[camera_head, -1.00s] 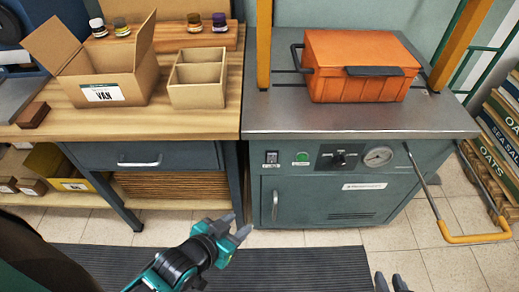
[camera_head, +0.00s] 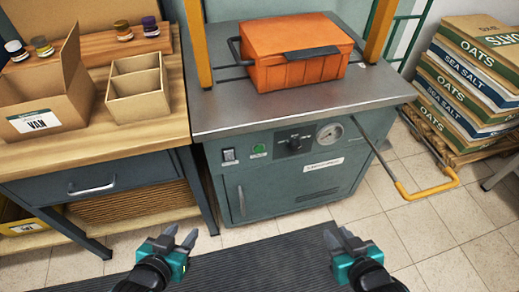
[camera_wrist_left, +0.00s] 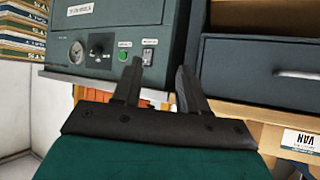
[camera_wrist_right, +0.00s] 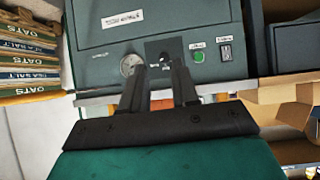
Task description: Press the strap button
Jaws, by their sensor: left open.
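The green button (camera_head: 259,149) is on the front panel of the grey-green machine (camera_head: 330,190), between a rocker switch (camera_head: 229,155) and a black knob. It also shows in the left wrist view (camera_wrist_left: 124,57) and the right wrist view (camera_wrist_right: 200,57), where the scene appears upside down. My left gripper (camera_head: 181,236) is open and empty, low in front of the machine and left of the button in the head view. My right gripper (camera_head: 338,236) is open and empty, to the button's right. Both are apart from the panel.
An orange case (camera_head: 297,55) sits on the machine top between yellow posts. A yellow-ended bar (camera_head: 428,190) juts out at the right. A wooden bench (camera_head: 95,150) with open boxes stands left. Sacks (camera_head: 470,75) are stacked right.

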